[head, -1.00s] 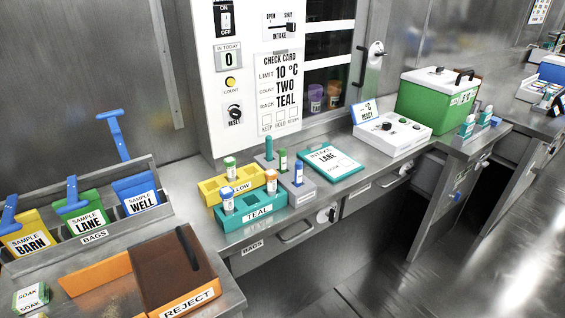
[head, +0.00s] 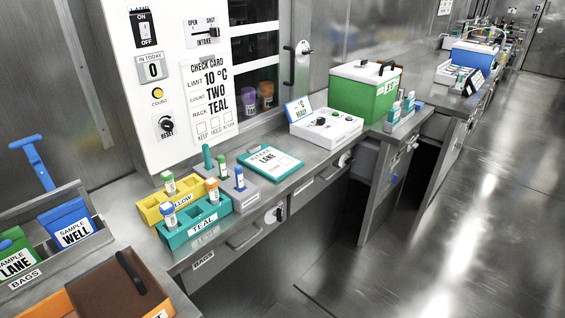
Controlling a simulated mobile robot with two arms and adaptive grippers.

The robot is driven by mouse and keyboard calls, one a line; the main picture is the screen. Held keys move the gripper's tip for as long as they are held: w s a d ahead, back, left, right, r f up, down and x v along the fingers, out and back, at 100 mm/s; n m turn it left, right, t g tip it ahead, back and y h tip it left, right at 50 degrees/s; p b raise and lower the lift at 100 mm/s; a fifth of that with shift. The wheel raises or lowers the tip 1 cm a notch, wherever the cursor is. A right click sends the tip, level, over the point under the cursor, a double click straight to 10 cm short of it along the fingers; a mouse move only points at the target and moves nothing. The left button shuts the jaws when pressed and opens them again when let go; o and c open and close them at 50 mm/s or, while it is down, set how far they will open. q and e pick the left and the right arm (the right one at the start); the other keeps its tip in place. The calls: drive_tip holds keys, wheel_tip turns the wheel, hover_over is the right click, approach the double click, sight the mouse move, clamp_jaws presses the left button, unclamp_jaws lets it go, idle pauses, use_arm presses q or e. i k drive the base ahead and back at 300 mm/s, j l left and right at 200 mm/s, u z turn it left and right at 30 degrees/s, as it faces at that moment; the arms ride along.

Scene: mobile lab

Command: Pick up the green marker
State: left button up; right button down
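In the head view a grey holder (head: 246,197) stands on the bench beside the teal rack. A slim green-topped item (head: 222,166) and a blue-topped one (head: 239,178) stand upright in it. A plain dark green cylinder (head: 207,157) stands just behind them. Another green-capped vial (head: 168,183) stands in the yellow rack (head: 150,213). The pieces are too small to tell for sure which is the green marker. Neither of my grippers is in view.
The teal rack (head: 204,230) stands at the bench front. A teal intake clipboard (head: 270,161), a white device (head: 325,128) and a green cooler (head: 362,95) lie to the right. Sample bags (head: 75,225) and the reject bin (head: 110,285) are at left. The floor (head: 400,270) at right is clear.

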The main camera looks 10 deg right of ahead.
sight(221, 158)
drive_tip(key=i+l+z, duration=0.4)
drive_tip(key=i+l, duration=0.15)
drive_tip(key=i, duration=0.2)
